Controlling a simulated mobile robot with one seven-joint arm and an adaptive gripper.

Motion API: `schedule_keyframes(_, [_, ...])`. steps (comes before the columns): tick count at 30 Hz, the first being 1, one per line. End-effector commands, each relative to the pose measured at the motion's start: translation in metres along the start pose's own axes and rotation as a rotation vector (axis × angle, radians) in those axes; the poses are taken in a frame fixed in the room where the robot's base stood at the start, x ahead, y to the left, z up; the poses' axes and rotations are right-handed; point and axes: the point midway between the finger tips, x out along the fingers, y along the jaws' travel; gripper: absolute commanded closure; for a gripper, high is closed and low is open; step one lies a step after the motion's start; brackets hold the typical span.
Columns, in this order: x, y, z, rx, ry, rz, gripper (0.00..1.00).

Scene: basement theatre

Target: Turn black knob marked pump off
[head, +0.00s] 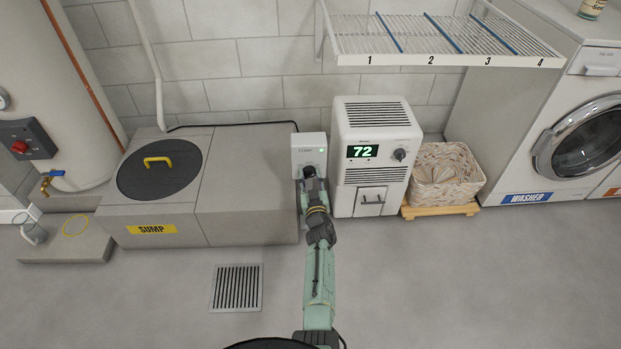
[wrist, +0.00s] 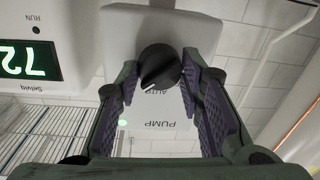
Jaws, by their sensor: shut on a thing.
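The pump control box (head: 308,144) is a pale panel marked PUMP with a small lit green light. The knob's white pointer line slants to the lower left of that picture, near the word AUTO. My gripper (wrist: 160,76) is shut on the knob, one finger on each side. In the head view my gripper (head: 309,178) hides most of the knob.
The sump block (head: 246,190) with a black lid (head: 140,180) is at the left. A white unit (head: 348,190) reading 72 stands close at the right. Beyond it are a wicker basket (head: 446,172) and washer (head: 530,125). A wire shelf (head: 420,45) hangs above.

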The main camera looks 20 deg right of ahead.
Motion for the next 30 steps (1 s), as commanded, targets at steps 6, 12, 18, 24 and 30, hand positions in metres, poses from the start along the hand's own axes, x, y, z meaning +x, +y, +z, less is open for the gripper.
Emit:
schedule_keyframes(6, [-0.0001,0.0002,-0.0004,-0.051,-0.003,0.0,0.93])
schedule_keyframes(12, [0.0,0.0,-0.0011,-0.173,-0.011,-0.001,0.93])
schedule_keyframes(18, [-0.0001,-0.0002,-0.0009,-0.35,-0.025,-0.003,0.93])
schedule_keyframes(24, [-0.0001,-0.0006,-0.0011,-0.542,-0.039,-0.004,0.93])
schedule_keyframes(30, [-0.0002,-0.0011,-0.0007,-0.731,-0.053,-0.006,0.93])
